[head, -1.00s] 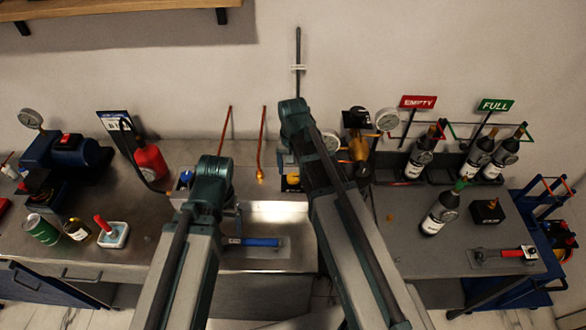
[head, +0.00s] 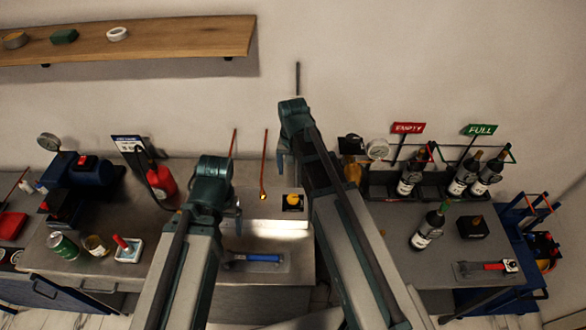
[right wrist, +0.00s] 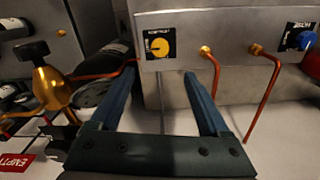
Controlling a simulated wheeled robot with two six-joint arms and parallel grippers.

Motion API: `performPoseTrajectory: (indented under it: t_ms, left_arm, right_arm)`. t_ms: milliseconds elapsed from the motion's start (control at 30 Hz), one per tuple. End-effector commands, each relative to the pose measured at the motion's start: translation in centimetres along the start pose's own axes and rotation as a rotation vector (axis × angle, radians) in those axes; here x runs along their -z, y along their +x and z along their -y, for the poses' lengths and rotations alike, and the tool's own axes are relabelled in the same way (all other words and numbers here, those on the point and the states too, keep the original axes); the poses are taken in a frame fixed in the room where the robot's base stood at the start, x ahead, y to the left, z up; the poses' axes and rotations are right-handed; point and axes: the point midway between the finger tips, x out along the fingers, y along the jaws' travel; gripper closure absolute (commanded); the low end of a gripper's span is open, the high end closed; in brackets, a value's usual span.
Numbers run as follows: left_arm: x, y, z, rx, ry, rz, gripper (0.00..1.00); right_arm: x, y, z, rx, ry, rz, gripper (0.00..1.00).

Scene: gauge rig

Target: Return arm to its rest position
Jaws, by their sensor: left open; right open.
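My right arm reaches up the middle of the head view. Its gripper (head: 283,150) hangs before the wall, partly hidden by its own wrist. In the right wrist view the two dark teal fingers (right wrist: 157,80) are spread, with nothing between them. Past them is a metal panel with a yellow knob (right wrist: 160,47). My left arm (head: 212,185) comes up to the left of it. Its gripper is mostly hidden behind the wrist, with only a sliver (head: 238,222) showing over the bench. No held object shows there.
Copper pipes (head: 264,165) stand between the arms. A blue-handled tool (head: 255,258) lies on the bench below. A gauge (head: 377,149), racked bottles (head: 411,177) and one loose bottle (head: 429,228) are to the right. A red extinguisher-like bottle (head: 162,183) is left. A wooden shelf (head: 130,38) hangs above.

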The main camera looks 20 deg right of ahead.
Motion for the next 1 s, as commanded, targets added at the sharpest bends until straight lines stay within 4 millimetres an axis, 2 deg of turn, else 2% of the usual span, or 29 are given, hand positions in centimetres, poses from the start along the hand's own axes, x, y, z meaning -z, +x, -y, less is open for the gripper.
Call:
performPoseTrajectory:
  t_ms: [333, 400, 467, 700, 800, 900, 1000]
  left_arm:
    - [0.0, 0.1, 0.0, 0.0, 0.0, 0.0, 0.17]
    - [0.0, 0.7, -0.1, 0.0, 0.001, 0.0, 0.17]
    - [0.1, 1.8, -0.2, 0.0, 0.001, 0.0, 0.17]
    - [0.5, 8.2, -0.7, 0.002, 0.009, 0.0, 0.17]
    - [0.6, 9.9, -0.9, 0.002, 0.012, 0.0, 0.17]
    - [0.6, 10.8, -1.0, 0.003, 0.014, 0.0, 0.17]
    - [0.6, 11.1, -1.0, 0.003, 0.015, 0.0, 0.17]
  right_arm:
    - [0.0, 0.1, 0.0, 0.0, -0.001, 0.0, 0.2]
    - [-0.7, 0.7, 0.2, -0.003, -0.021, 0.0, 0.2]
    - [-2.2, 1.8, 0.7, -0.01, -0.075, 0.002, 0.2]
    - [-12.0, 8.2, 2.8, -0.069, -0.488, 0.009, 0.2]
    - [-15.0, 9.9, 3.0, -0.09, -0.634, 0.013, 0.2]
    - [-16.9, 10.8, 3.1, -0.105, -0.73, 0.015, 0.2]
    - [-17.7, 11.0, 3.2, -0.113, -0.778, 0.017, 0.2]
